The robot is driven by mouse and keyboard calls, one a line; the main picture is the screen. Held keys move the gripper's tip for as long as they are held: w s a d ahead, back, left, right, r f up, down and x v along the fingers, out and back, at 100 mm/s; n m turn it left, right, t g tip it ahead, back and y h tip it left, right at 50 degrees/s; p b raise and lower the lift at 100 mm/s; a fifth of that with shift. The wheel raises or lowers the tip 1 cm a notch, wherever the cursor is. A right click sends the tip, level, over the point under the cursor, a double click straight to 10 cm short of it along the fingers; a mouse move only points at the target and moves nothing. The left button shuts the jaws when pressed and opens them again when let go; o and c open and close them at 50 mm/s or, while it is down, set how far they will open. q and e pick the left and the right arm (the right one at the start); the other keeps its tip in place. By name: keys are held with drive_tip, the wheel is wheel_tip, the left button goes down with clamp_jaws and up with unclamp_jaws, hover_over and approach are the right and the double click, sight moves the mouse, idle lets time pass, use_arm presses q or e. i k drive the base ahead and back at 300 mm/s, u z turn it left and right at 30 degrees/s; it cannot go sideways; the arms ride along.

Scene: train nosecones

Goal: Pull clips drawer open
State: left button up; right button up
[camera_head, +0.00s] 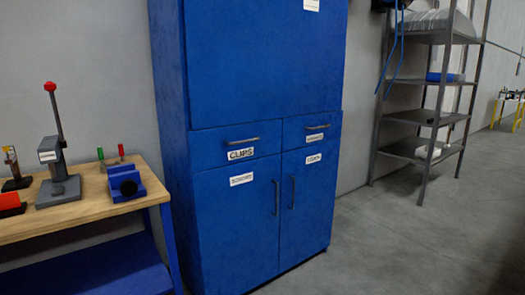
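The clips drawer (220,146) is the left one of two drawers in a tall blue cabinet (265,60). It carries a white "CLIPS" label (240,154) and a grey horizontal handle (243,141) above the label. Its front looks flush with the cabinet, so the drawer appears closed. Neither of my grippers shows in the head view.
Beside it is a second drawer (295,138); two doors with vertical handles (277,198) are below. A wooden-topped workbench (90,200) with a lever press (57,160) and a blue vise (125,182) stands left. Grey shelves (425,115) stand right. The floor (400,240) at front right is clear.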

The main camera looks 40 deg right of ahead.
sight(214, 147)
drive_tip(key=u, duration=1)
drive_tip(key=k, duration=0.15)
drive_tip(key=z, duration=2.45)
drive_tip(key=i, duration=1.9)
drive_tip(key=u, duration=0.8)
